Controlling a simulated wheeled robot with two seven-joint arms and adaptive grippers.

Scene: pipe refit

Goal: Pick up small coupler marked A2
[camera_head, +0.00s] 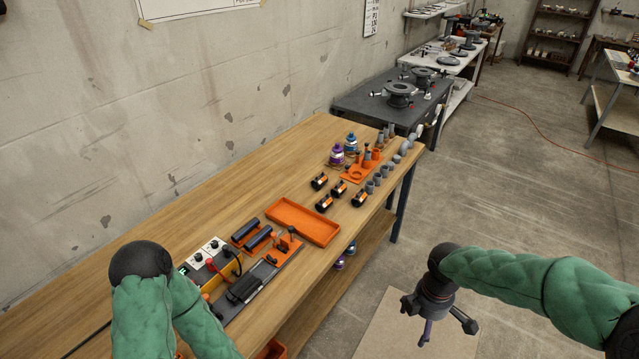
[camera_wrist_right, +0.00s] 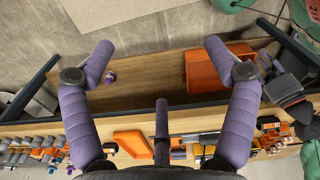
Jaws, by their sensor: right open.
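Several grey couplers (camera_head: 371,187) stand in a row along the right edge of the wooden bench, beside an orange rack (camera_head: 352,176). Their marks are too small to read, so I cannot tell which is A2. In the right wrist view, small grey pieces (camera_wrist_right: 40,141) show at the lower left. My right gripper (camera_head: 435,318) is open and empty, off the bench over the floor at the lower right, well apart from the couplers. Its purple fingers are spread in the right wrist view (camera_wrist_right: 160,68). My left arm is at the lower left; its gripper is out of sight.
Several black cylinders with orange bands (camera_head: 338,188) lie near the rack. Purple and blue bottles (camera_head: 337,156) stand behind it. An orange tray (camera_head: 303,222) lies mid-bench, with an electrical fixture (camera_head: 240,288) nearer. A lower shelf (camera_head: 367,236) runs underneath. The left bench top is clear.

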